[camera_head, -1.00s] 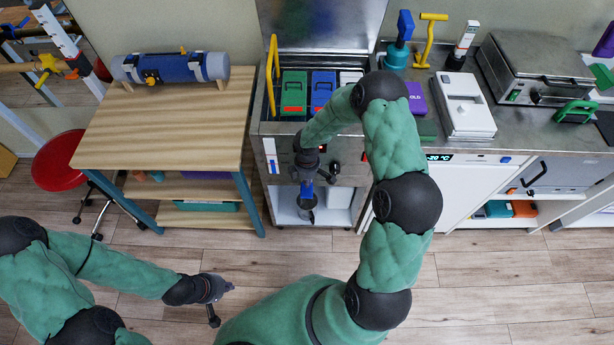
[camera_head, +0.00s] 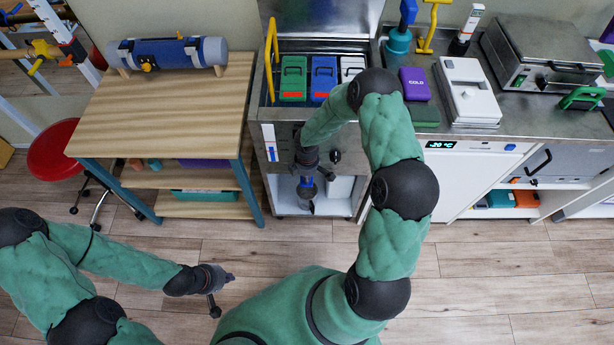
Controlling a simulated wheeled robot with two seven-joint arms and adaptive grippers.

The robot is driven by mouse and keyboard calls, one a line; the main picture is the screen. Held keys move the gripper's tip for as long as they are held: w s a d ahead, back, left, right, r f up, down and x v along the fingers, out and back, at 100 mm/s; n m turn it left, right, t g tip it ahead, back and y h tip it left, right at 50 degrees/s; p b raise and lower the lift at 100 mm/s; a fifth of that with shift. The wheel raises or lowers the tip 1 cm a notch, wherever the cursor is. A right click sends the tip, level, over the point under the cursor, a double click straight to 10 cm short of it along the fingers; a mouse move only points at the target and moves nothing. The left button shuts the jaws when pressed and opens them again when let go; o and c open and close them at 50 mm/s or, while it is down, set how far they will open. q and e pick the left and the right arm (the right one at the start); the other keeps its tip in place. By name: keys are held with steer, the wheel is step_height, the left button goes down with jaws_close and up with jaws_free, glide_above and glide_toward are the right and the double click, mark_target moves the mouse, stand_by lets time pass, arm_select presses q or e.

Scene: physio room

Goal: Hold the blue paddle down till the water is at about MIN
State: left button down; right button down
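The steel tank (camera_head: 350,172) stands at the back centre with its lid up. On its front left is a narrow white gauge strip (camera_head: 268,135) with blue in its lower part; its marks are too small to read. A small blue part (camera_head: 307,182), seemingly the paddle, shows low on the tank's front, right under my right gripper (camera_head: 306,165). The gripper and wrist partly cover it, so contact and finger opening are unclear. My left gripper (camera_head: 224,293) is open and empty over the floor at lower left.
Green (camera_head: 293,80), blue (camera_head: 323,78) and white packs stand in the tank. A wooden table (camera_head: 160,110) with a blue roll is to the left. A purple COLD pack (camera_head: 414,84) and white box (camera_head: 468,95) sit on the right counter. The front floor is clear.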

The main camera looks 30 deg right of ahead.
steer(key=shift+s+a+f+b, duration=0.1)
steer(key=shift+s+f+b, duration=0.05)
steer(key=shift+f+b, duration=0.25)
steer(key=shift+s+a+f+b, duration=0.15)
steer(key=shift+f+b, duration=0.1)
steer(key=shift+f, duration=0.25)
steer(key=shift+r, duration=0.2)
steer(key=shift+d+r, duration=0.1)
stand_by(6.1)
steer(key=shift+r+p, duration=0.7)
steer(key=shift+p, duration=0.05)
